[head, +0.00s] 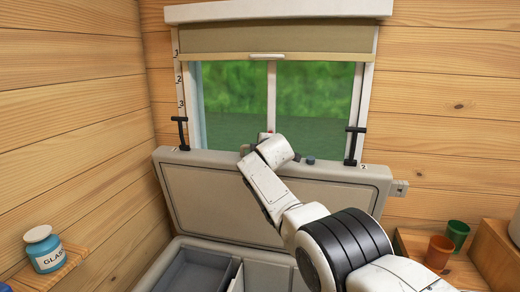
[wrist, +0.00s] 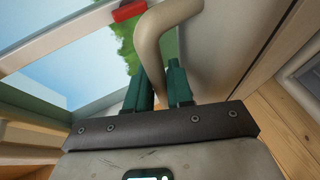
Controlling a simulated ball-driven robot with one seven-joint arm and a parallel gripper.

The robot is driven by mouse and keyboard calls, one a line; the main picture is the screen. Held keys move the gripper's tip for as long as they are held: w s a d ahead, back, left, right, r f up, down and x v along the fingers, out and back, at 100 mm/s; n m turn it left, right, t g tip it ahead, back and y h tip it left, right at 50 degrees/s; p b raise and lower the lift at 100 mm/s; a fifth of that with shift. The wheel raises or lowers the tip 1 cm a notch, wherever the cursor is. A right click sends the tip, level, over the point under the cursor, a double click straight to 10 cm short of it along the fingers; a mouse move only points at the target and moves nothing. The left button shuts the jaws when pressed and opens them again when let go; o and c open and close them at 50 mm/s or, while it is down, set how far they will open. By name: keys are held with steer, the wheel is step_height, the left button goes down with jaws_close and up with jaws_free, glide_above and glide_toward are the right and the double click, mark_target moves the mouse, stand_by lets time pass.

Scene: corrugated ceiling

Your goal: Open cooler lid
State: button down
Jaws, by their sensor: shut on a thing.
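The cooler lid (head: 212,195) is a large pale panel standing nearly upright in front of the window, its inner face toward me. The cooler body (head: 262,251) is open below it, with a grey bin (head: 200,270) inside. My gripper (head: 268,146) is at the lid's top edge in the head view, its fingers mostly hidden by my wrist. In the wrist view, the green fingers of my gripper (wrist: 160,88) are shut on a curved beige handle (wrist: 165,28), which runs up between them.
Black latches (head: 181,133) (head: 355,145) stand at both sides of the window (head: 315,100). A blue GLAS jar (head: 43,248) sits on a left shelf. Orange (head: 438,252) and green (head: 457,234) cups stand at right. Wooden walls close in both sides.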

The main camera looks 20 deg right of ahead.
steer(key=c, duration=1.4)
jaws_free()
steer(key=shift+a, duration=0.15)
steer(key=shift+s+a+r, duration=0.15)
steer(key=shift+a, duration=0.15)
steer(key=shift+s+a+r+p, duration=0.15)
steer(key=shift+s+a+p, duration=0.15)
steer(key=shift+p, duration=0.1)
steer(key=shift+s+d+r, duration=0.1)
steer(key=shift+s+d, duration=0.15)
steer(key=shift+s, duration=0.3)
steer(key=shift+s+d+r, duration=0.1)
steer(key=shift+s+d, duration=0.1)
steer(key=shift+s, duration=0.35)
steer(key=shift+b+v, duration=0.45)
steer(key=shift+v, duration=3.3)
